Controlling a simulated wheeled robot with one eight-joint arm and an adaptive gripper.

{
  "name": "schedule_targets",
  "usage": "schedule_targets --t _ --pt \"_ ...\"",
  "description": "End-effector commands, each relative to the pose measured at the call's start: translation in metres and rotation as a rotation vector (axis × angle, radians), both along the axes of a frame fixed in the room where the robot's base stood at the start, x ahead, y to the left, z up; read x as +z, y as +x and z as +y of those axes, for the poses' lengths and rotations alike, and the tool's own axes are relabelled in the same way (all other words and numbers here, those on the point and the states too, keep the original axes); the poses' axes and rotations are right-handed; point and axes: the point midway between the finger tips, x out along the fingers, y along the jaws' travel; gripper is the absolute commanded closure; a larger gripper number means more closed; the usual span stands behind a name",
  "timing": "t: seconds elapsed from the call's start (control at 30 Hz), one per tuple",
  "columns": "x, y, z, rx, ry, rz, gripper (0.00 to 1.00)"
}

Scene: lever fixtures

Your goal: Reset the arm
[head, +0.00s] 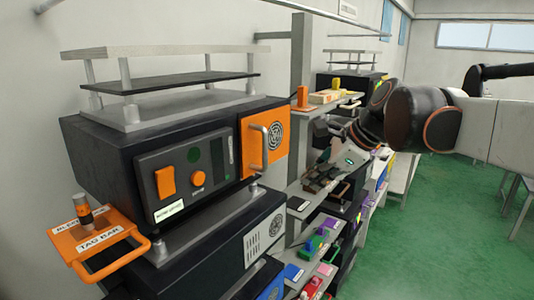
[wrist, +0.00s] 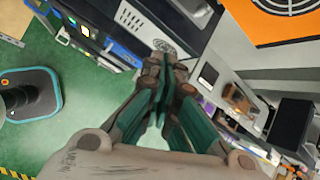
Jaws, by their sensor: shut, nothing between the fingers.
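My arm reaches in from the right in the head view, and my gripper (head: 347,158) hangs in front of the shelves, small and partly hard to make out. In the wrist view my gripper (wrist: 161,78) has its fingers together with nothing between them. It touches nothing that I can see. The black machine (head: 150,135) with an orange switch (head: 165,181), an orange knob (head: 198,178) and an orange panel with a handle (head: 264,146) stands at the left, apart from my gripper.
An orange tray (head: 95,243) with a small cylinder (head: 84,210) juts from the machine's front left. Shelves with several small fixtures (head: 318,243) stand behind and below my gripper. The green floor (head: 430,240) is open at the right. A dark round-cornered base (wrist: 30,95) is on the floor in the wrist view.

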Motion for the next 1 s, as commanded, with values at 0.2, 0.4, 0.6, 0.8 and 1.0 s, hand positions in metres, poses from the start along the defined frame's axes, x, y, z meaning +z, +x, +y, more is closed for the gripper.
schedule_targets --t 0.2,0.4,0.6,0.8,1.0 --pt "-0.091 -0.048 -0.004 0.245 -0.243 -0.142 1.00" --pt "-0.171 -0.093 -0.011 0.505 -0.490 -0.265 1.00" --pt "-0.256 -0.137 -0.020 0.787 -0.740 -0.367 1.00" --pt "-0.342 -0.177 -0.032 1.083 -0.988 -0.448 1.00" --pt "-0.409 -0.205 -0.042 1.333 -1.186 -0.493 1.00"
